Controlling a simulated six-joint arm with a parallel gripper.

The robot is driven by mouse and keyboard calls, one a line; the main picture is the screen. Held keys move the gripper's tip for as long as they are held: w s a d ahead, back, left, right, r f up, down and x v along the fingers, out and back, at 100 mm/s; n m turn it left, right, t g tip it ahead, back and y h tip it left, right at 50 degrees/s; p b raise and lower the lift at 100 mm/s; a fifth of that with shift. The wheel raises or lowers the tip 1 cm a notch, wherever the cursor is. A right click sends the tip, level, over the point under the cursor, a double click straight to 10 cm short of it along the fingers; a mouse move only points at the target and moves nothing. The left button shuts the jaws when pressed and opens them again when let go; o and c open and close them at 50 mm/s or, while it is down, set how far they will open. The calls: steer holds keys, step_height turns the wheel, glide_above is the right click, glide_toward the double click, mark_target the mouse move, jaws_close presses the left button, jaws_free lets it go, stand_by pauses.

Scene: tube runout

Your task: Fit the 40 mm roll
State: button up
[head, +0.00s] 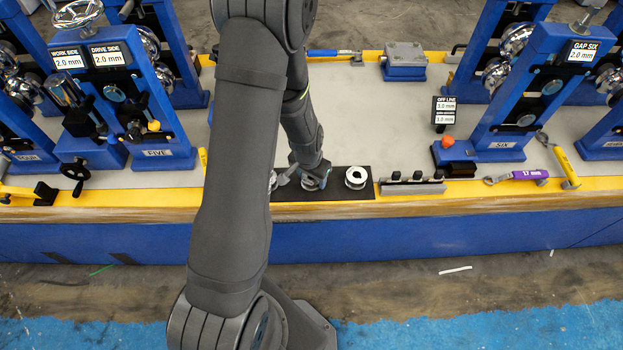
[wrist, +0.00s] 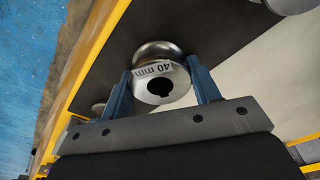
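The 40 mm roll (wrist: 165,87) is a shiny metal roll with a white "40 mm" label and a dark keyed bore. In the wrist view it sits between the two blue fingers of my gripper (wrist: 162,85). The fingers lie close against its sides; whether they press on it I cannot tell. In the head view my gripper (head: 312,172) is low over the black mat (head: 340,190), at a metal roll (head: 314,184) partly hidden under it. Stand SIX (head: 525,95), with a "GAP SIX 2.0 mm" display, is at the right.
Another roll (head: 356,178) stands on the mat just right of my gripper, and one (head: 273,180) to the left is partly hidden by my arm. A rack (head: 412,184), a purple 17 mm wrench (head: 529,174) and stand FIVE (head: 140,100) are nearby.

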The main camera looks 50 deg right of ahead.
steer(key=shift+c, duration=1.1)
steer(key=shift+r, duration=0.1)
steer(key=shift+r, duration=0.7)
steer(key=r, duration=0.3)
steer(key=shift+s, duration=0.4)
steer(key=s+r, duration=0.6)
steer(key=s, duration=0.5)
steer(key=shift+a+r, duration=0.25)
steer(key=shift+a, duration=0.05)
